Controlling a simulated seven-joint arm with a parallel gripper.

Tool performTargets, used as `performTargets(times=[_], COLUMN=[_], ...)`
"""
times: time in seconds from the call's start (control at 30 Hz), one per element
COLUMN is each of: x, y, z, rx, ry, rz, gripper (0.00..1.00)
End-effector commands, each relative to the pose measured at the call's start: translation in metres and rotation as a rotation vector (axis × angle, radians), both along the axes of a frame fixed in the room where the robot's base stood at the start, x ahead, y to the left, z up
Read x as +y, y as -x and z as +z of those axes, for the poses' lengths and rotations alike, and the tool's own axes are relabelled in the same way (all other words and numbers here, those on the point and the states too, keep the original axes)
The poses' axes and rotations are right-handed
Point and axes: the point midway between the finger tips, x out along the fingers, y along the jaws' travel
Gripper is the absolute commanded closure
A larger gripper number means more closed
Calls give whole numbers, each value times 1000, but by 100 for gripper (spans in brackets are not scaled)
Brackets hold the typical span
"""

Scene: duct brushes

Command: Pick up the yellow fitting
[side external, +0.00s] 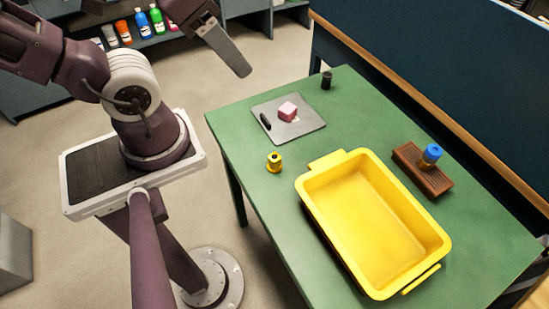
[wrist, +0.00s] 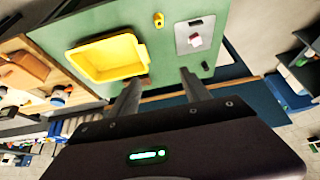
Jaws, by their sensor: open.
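The yellow fitting (side external: 274,162) is a small, short piece with a dark opening on top. It stands on the green table, left of the yellow tray and below the grey board. It also shows in the wrist view (wrist: 158,19), small, near the top edge. My gripper (side external: 243,70) is raised at the top of the side view, up and left of the table, well apart from the fitting. In the wrist view its two fingers (wrist: 165,76) are spread with nothing between them. In the side view only one finger shows clearly.
A deep, empty yellow tray (side external: 312,204) stands close right of the fitting. A grey board (side external: 311,126) bears a pink block (side external: 288,111). A black cylinder (side external: 326,81) stands at the far edge. A brown brush block (side external: 408,160) with a blue-topped piece (side external: 431,155) lies right.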

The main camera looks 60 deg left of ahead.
Motion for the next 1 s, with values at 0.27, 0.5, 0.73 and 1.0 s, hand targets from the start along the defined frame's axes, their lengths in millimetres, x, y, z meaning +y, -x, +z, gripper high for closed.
performTargets(times=[0.27, 0.5, 0.73, 1.0], x=[0, 0, -1, 1], y=[0, 0, -5, -60], z=[0, 0, -6, -75], rx=[0, 0, 60, 605], ry=[0, 0, 25, 420], rz=[0, 0, 24, 340], gripper=[45, 49, 49, 49])
